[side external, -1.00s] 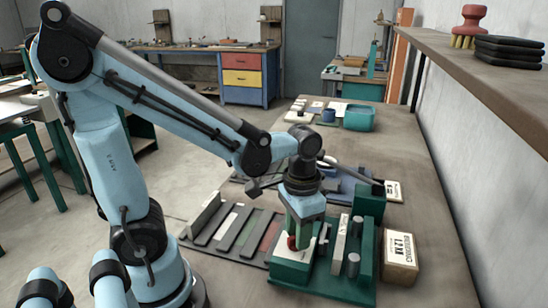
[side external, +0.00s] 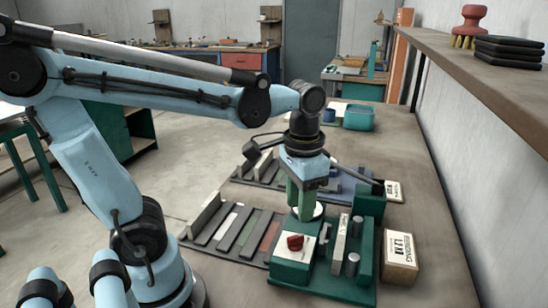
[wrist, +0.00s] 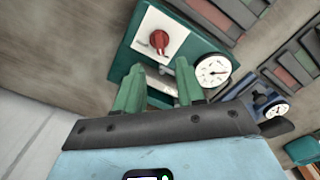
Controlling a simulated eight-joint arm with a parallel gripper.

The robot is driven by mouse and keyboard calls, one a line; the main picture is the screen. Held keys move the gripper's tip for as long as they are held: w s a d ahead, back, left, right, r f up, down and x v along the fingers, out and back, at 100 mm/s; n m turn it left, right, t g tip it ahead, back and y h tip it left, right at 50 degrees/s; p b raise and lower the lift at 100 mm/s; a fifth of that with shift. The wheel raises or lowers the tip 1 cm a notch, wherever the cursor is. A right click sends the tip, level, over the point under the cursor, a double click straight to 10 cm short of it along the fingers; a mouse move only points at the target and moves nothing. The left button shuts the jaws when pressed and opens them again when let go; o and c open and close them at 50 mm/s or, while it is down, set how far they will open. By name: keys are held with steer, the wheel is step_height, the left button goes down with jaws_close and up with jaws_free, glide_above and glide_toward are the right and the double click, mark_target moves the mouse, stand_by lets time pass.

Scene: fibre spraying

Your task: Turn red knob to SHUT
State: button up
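The red knob (side external: 295,242) sits on a white plate (side external: 303,251) on the front of a green unit (side external: 292,272). It also shows in the wrist view (wrist: 159,40), uncovered, on its white plate (wrist: 162,32). The small lettering on the plate is too blurred to read. My gripper (side external: 304,212) has green fingers and points down, behind and above the knob. In the wrist view the fingertips (wrist: 159,66) stand apart with nothing held between them. They are clear of the knob.
A white dial gauge (wrist: 213,70) is beside the plate. A green block (side external: 370,198), grey cylinders (side external: 352,263) and a labelled cardboard box (side external: 400,258) are at the right. A rack of coloured strips (side external: 235,232) lies left. A shelf (side external: 480,80) overhangs the right side.

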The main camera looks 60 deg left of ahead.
steer(key=shift+r, duration=2.3)
steer(key=shift+w+a+f+n+t, duration=0.15)
steer(key=shift+w+f+t, duration=0.1)
steer(key=shift+f+t, duration=0.85)
steer(key=shift+w+a+f+n+t, duration=0.1)
steer(key=shift+w+a+f+t, duration=0.15)
steer(key=shift+f+t, duration=0.8)
steer(key=shift+w+a+f+n+t, duration=0.2)
steer(key=shift+f+t, duration=0.45)
steer(key=shift+t, duration=0.8)
